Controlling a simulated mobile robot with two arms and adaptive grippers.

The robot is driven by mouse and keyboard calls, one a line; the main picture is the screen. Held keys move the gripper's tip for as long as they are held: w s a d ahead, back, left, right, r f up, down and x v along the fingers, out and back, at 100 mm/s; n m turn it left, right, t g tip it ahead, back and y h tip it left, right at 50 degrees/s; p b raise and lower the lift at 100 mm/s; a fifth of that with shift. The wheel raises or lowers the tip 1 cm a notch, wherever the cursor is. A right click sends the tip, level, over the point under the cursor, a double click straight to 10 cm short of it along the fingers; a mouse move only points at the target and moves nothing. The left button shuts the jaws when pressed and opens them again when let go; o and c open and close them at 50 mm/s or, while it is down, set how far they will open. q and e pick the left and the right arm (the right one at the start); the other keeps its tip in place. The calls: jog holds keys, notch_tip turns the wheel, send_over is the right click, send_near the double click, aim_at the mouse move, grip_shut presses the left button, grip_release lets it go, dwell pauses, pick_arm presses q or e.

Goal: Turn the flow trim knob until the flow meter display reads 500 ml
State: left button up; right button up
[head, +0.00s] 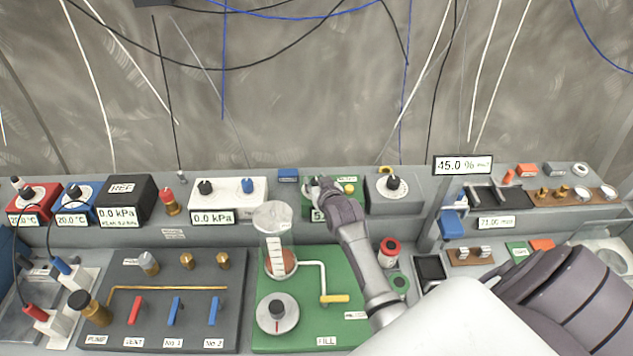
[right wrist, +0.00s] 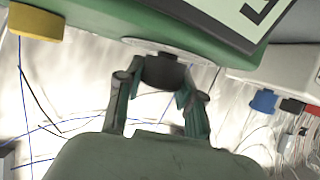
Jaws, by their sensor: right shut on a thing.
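A green box (head: 310,190) stands on the raised rear shelf of the bench, and it fills the top of the right wrist view (right wrist: 190,22). A black knob (right wrist: 163,72) on a pale round dial sits on this box. My right gripper (head: 322,188) is shut on the knob, with one finger on each side in the right wrist view (right wrist: 158,85). The box's display (head: 317,214) is mostly hidden by my gripper; only a leading "5" shows. In the right wrist view the display (right wrist: 250,15) is cut off and its reading cannot be told. My left gripper is not in view.
A yellow button (head: 350,188) is beside my gripper. A white box (head: 228,192) stands left and a grey knob box (head: 393,203) right. A 45.0 % sign (head: 463,165) stands right.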

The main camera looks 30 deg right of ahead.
jog(key=shift+n+y, duration=0.3)
jog(key=shift+y, duration=0.1)
jog(key=shift+d+n+y, duration=0.15)
jog(key=shift+n+y, duration=0.35)
jog(key=shift+y, duration=0.1)
jog(key=shift+f+n+y+b, duration=0.2)
jog(key=shift+n+y+b, duration=0.4)
jog(key=shift+y+b, duration=0.1)
jog(key=n+y+b, duration=0.2)
jog(key=y+b, duration=0.1)
jog(key=b, duration=0.2)
jog(key=shift+f+n+b, duration=0.1)
jog(key=shift+n+b, duration=0.2)
jog(key=shift+b, duration=0.05)
jog(key=shift+r+b, duration=0.2)
jog(key=shift+b, duration=0.35)
jog(key=o, duration=1.2)
jog(key=shift+c, duration=0.2)
